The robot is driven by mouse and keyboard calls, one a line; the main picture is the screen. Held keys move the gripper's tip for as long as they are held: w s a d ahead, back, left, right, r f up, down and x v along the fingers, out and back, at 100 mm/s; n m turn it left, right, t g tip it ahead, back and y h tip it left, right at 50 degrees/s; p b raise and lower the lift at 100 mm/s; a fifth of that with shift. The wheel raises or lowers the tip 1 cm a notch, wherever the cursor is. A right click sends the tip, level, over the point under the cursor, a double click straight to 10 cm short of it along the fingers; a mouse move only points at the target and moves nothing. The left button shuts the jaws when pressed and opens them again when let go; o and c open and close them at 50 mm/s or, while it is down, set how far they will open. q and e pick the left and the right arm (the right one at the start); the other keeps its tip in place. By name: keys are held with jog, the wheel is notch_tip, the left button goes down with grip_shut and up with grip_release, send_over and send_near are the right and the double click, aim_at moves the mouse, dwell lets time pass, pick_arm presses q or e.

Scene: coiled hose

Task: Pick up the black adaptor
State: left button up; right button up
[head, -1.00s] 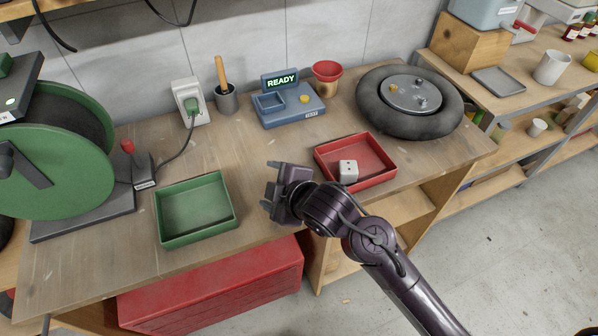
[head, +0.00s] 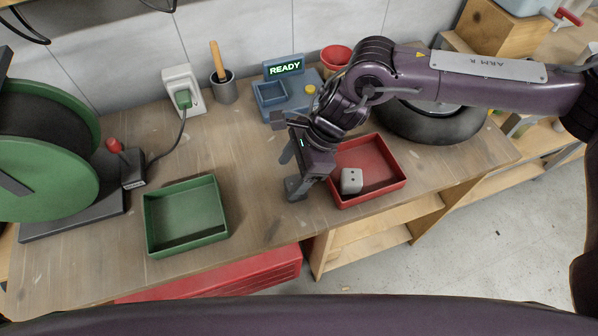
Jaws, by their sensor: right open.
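I cannot make out a black adaptor in this view. A pale grey block with small dark holes (head: 351,181) lies in the red tray (head: 388,190). My right gripper (head: 289,173) is open and empty, just left of the red tray, with its fingers over the bench and pointing left and down. I cannot tell whether the lower finger touches the bench top. My right arm covers part of the back right of the bench. My left gripper is not in view.
A green tray (head: 149,222) stands empty at the left, beside a green hose reel (head: 45,160). A blue READY station (head: 283,113), a tool cup (head: 224,92) and a wall socket (head: 183,95) are behind. Bare bench (head: 255,190) lies between the trays.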

aim_at(295, 183)
jog(key=w+d+n+h, duration=0.1)
jog(key=w+d, duration=0.1)
jog(key=d, duration=0.2)
jog(key=p+x, duration=0.2)
jog(key=x, duration=0.1)
jog(key=p+x, duration=0.1)
jog(key=x, duration=0.2)
jog(key=shift+s+a+r+p, duration=0.15)
jog(key=shift+s+a+p, duration=0.1)
jog(key=shift+a+p, duration=0.2)
jog(key=shift+a+f, duration=0.2)
jog(key=shift+f, duration=0.3)
jog(key=c, duration=1.1)
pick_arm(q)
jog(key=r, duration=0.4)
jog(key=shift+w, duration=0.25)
pick_arm(e)
jog(key=shift+r, duration=0.1)
